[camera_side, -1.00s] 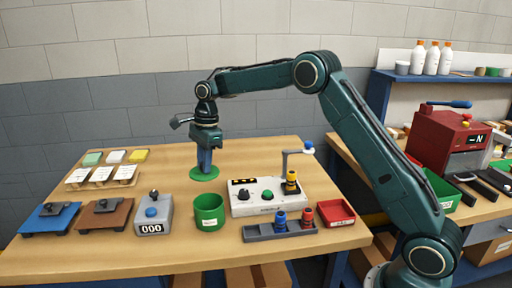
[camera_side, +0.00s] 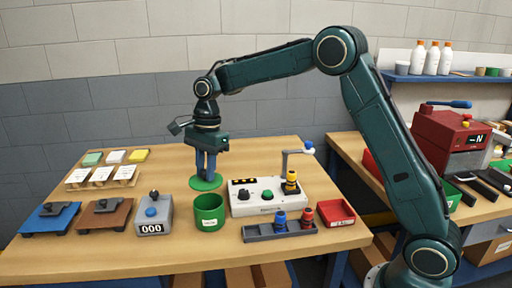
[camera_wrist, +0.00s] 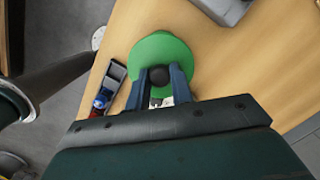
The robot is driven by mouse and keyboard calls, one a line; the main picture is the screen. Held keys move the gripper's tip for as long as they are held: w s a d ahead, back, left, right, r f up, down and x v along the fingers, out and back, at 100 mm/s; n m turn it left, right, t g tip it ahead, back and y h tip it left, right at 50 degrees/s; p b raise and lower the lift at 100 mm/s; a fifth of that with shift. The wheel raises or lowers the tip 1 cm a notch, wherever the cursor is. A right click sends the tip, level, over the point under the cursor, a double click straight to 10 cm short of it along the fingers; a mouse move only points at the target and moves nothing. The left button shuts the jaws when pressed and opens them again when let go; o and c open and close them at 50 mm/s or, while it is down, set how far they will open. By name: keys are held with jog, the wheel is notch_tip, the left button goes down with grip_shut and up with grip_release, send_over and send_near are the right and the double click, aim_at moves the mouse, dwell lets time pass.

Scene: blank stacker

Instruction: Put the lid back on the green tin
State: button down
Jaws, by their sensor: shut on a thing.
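The green tin (camera_side: 209,214) stands upright and open on the wooden table, with a white label on its front. The lid (camera_side: 206,183) is a flat green disc, level, just behind the tin's rim in the side view. In the wrist view the lid (camera_wrist: 160,53) has a dark knob (camera_wrist: 158,75) between my two blue fingers. My gripper (camera_side: 206,176) points down and is shut on the lid's knob. I cannot tell how high the lid is above the table. The tin's body is mostly hidden in the wrist view.
A grey control box (camera_side: 265,197) with buttons stands close right of the tin. A counter (camera_side: 152,214) reading 000 is to its left. A grey tray (camera_side: 279,230) with coloured plugs and a red bin (camera_side: 336,213) lie front right.

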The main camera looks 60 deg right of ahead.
jog(key=shift+f, duration=2.9)
jog(key=shift+f, duration=0.15)
dwell(0.4)
jog(key=c, duration=0.7)
grip_release()
jog(key=shift+o, duration=0.2)
jog(key=shift+r, duration=3.5)
